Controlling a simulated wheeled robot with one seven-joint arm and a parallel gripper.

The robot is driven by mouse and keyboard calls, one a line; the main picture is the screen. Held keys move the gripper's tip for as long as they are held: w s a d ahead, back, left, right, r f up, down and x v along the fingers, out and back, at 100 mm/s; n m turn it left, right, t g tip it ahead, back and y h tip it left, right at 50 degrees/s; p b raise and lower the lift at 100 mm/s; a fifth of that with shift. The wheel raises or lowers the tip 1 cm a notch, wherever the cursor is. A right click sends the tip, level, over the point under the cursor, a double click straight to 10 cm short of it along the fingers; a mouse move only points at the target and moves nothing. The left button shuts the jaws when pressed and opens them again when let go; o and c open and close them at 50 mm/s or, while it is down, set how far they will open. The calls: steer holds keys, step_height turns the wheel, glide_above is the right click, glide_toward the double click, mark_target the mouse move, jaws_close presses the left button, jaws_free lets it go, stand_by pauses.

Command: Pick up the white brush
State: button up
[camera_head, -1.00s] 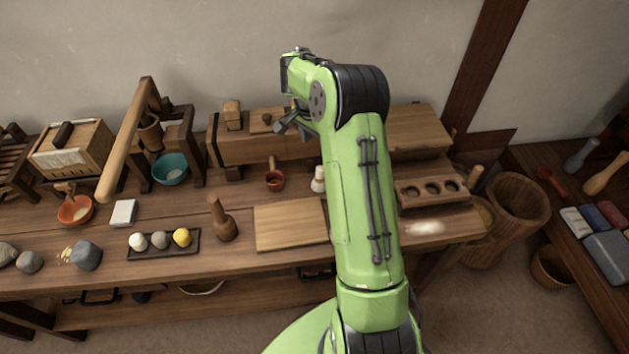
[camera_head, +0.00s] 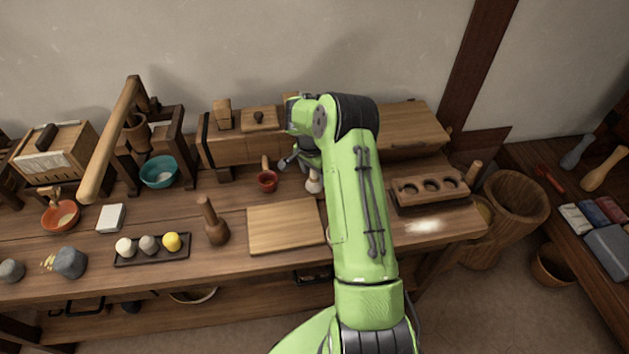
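A small pale item (camera_head: 313,185) stands on the bench right of a small red cup, just left of my arm; it looks like the white brush. Its upper part is close to my gripper in the picture, and I cannot tell if they touch. My gripper (camera_head: 288,163) is above the bench, at the upper left of the brush. It is small, dark and partly hidden by my green wrist, so I cannot see how far apart its fingers are.
The red cup (camera_head: 267,181) stands close to the left of my gripper. A wooden board (camera_head: 285,228) lies in front. A long wooden box (camera_head: 255,147) is behind. A block with round holes (camera_head: 430,190) is to the right of my arm.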

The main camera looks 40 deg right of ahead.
steer(key=c, duration=1)
steer(key=shift+r, duration=0.15)
steer(key=shift+c, duration=0.2)
step_height(320, 180, up, 10)
steer(key=p, duration=0.2)
steer(key=shift+p, duration=0.3)
